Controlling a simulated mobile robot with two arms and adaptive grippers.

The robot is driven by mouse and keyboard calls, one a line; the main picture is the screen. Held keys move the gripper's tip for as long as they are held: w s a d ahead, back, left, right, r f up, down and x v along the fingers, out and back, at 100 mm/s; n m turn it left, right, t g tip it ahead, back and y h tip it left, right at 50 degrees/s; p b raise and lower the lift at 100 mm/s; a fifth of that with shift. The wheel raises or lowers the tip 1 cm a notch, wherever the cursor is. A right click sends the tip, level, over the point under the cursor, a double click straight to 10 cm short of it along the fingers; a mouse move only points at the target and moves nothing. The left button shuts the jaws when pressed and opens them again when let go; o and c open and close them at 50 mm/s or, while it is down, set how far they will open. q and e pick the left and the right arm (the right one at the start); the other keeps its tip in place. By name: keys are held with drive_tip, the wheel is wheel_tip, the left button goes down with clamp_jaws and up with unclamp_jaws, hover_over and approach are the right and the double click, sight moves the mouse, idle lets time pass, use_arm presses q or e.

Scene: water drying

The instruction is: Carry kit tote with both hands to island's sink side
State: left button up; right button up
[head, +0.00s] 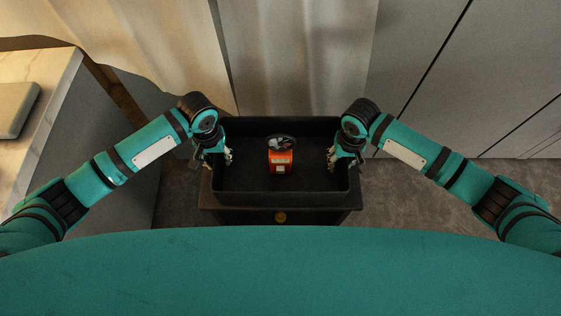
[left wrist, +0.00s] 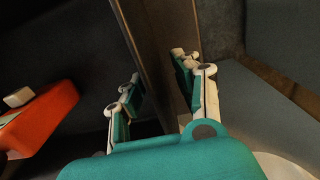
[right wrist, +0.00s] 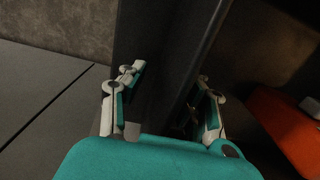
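The kit tote (head: 283,197) is a black open-topped bin on a low dark stand, centred in the head view. An orange item (head: 281,161) with a dark round top is inside it. My left gripper (head: 217,157) is at the tote's left wall, pointing down. In the left wrist view its fingers (left wrist: 158,72) are apart, on either side of the wall, with visible gaps. My right gripper (head: 342,158) is at the right wall. In the right wrist view its fingers (right wrist: 168,84) are also apart, straddling the wall.
The dark stand (head: 240,215) is under the tote. A marble-topped counter (head: 45,80) is at the left. Curtains (head: 290,60) hang behind, and grey panels (head: 460,80) are at the back right. Floor (head: 400,195) shows clear right of the stand.

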use_arm(q)
drive_tip(key=shift+f, duration=0.2)
use_arm(e)
drive_tip(key=shift+f, duration=0.2)
use_arm(q)
clamp_jaws()
use_arm(e)
clamp_jaws()
